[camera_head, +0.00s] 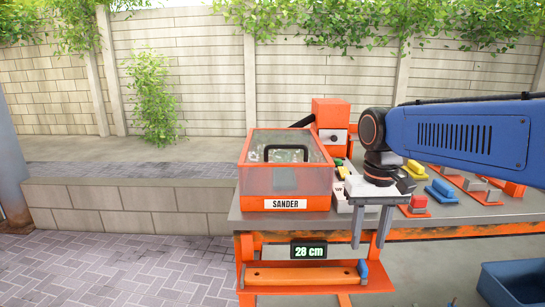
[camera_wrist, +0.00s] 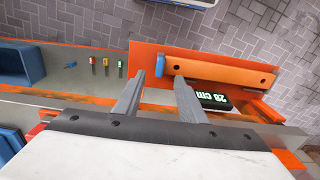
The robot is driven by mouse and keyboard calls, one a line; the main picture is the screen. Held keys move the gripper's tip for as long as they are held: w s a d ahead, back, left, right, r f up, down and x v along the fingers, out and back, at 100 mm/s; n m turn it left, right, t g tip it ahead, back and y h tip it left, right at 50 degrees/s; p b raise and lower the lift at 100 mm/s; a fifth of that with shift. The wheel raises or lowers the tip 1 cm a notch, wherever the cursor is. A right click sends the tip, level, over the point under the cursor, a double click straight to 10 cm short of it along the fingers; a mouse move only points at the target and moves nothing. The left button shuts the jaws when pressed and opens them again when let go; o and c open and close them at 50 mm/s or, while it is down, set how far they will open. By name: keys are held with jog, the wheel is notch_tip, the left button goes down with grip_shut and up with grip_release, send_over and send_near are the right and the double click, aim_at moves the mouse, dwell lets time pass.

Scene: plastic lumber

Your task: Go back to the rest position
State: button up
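My gripper (camera_head: 370,240) hangs from my blue arm, pointing down, just in front of the workbench's front edge. In the wrist view its two grey fingers (camera_wrist: 157,92) stand apart with nothing between them. It is to the right of the "28 cm" display (camera_head: 309,251) and near the right end of the orange board (camera_head: 302,276), which has a blue block (camera_head: 362,271) at its end. The fingers look apart from the board, which also shows in the wrist view (camera_wrist: 225,72).
A sander box (camera_head: 286,188) with a clear lid and black handle stands on the bench's left end. Behind it is an orange machine (camera_head: 331,122). Several coloured blocks sit on the grey benchtop (camera_head: 470,214). A blue bin (camera_head: 515,281) stands at lower right. Paving at left is free.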

jog(key=s+d+f+t, duration=0.2)
jog(key=s+d+f, duration=0.1)
jog(key=s, duration=0.4)
jog(key=s+d+f+t, duration=0.2)
jog(key=s+d+f, duration=0.2)
jog(key=s+f, duration=0.2)
jog(key=shift+s+f+t, duration=0.2)
jog(key=shift+s+t, duration=0.2)
jog(key=shift+s, duration=0.1)
